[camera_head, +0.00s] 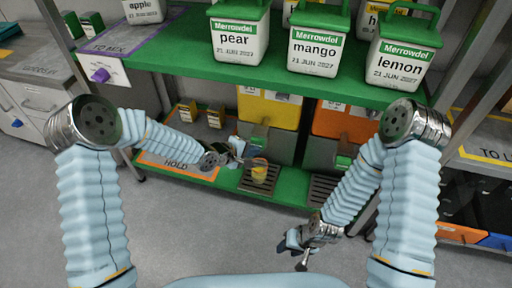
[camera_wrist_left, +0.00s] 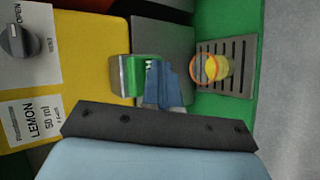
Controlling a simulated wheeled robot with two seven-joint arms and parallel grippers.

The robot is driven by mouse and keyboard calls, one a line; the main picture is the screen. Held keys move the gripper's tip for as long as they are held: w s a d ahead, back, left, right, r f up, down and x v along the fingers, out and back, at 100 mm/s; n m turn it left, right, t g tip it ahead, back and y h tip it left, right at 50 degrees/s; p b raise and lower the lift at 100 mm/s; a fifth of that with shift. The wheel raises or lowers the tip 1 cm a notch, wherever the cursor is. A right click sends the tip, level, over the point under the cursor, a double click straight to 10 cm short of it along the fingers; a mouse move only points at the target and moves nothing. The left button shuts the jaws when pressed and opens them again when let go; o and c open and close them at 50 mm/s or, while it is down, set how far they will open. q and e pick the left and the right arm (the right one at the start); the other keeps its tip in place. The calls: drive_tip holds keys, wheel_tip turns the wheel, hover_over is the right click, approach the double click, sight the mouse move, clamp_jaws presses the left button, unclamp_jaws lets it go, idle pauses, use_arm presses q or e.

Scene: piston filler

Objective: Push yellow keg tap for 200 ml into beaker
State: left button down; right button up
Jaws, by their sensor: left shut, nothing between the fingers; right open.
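The yellow keg (camera_head: 268,108) sits on the lower green shelf; its front fills much of the left wrist view (camera_wrist_left: 90,65). Its green tap (camera_wrist_left: 138,76) sticks out beside my left gripper (camera_wrist_left: 155,68). That gripper is shut and empty, its tips at the tap's edge; I cannot tell if they touch. In the head view my left gripper (camera_head: 254,161) partly hides the tap area. The beaker (camera_wrist_left: 210,68) stands on the slotted drip tray (camera_wrist_left: 241,70) below the tap, with yellow inside; I cannot read its level. My right gripper (camera_head: 300,255) is open and empty, low over the floor.
An orange keg (camera_head: 335,122) stands right of the yellow one, with its own drip tray (camera_head: 321,190). An orange-edged HOLD mat (camera_head: 180,165) lies at the left of the lower shelf. Labelled white tubs, such as mango (camera_head: 315,55), line the upper shelf (camera_head: 180,62).

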use_arm(q)
drive_tip(key=shift+s+a, duration=0.2)
drive_tip(key=shift+s, duration=0.3)
drive_tip(key=shift+s+a, duration=0.15)
drive_tip(key=shift+s, duration=0.35)
use_arm(e)
drive_tip(key=shift+f, duration=0.2)
use_arm(q)
drive_tip(key=shift+s, duration=0.1)
drive_tip(key=s, duration=0.1)
drive_tip(key=s+a, duration=0.1)
drive_tip(key=s, duration=0.1)
drive_tip(key=s+b, duration=0.1)
drive_tip(key=shift+s+a, duration=0.3)
use_arm(e)
drive_tip(key=shift+f, duration=0.35)
idle(0.6)
clamp_jaws()
idle(1.6)
